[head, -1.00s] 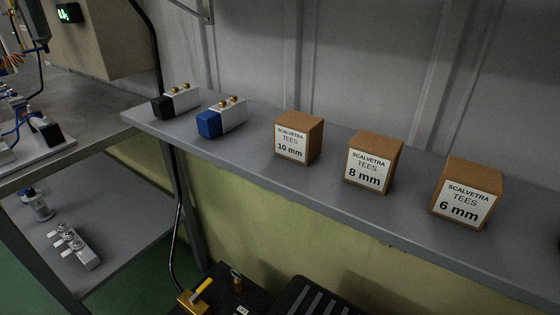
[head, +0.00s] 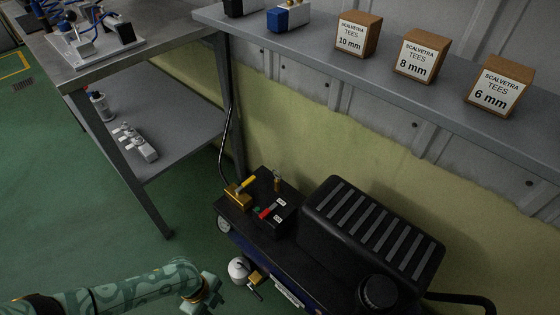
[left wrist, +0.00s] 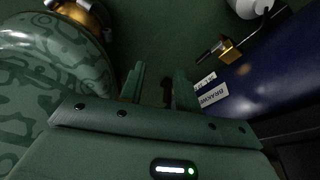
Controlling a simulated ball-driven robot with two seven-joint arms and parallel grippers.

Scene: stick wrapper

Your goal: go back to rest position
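My left arm comes in at the bottom left of the head view, patterned in green. Its gripper (head: 208,292) is low over the green floor, left of the dark blue tank of a compressor. In the left wrist view the two fingers of the left gripper (left wrist: 160,88) stand apart, with floor and a small dark shape showing between them. I see nothing held. The blue tank (left wrist: 245,80) with its white label is to the right of the fingers. My right gripper is not in view.
The compressor (head: 370,235) stands against the yellow-green wall, with a brass valve (head: 238,196) on its left part. A workbench (head: 150,55) with a lower shelf (head: 190,140) is at upper left. Brown boxes (head: 358,36) stand on the grey wall shelf (head: 450,95). The floor at left is clear.

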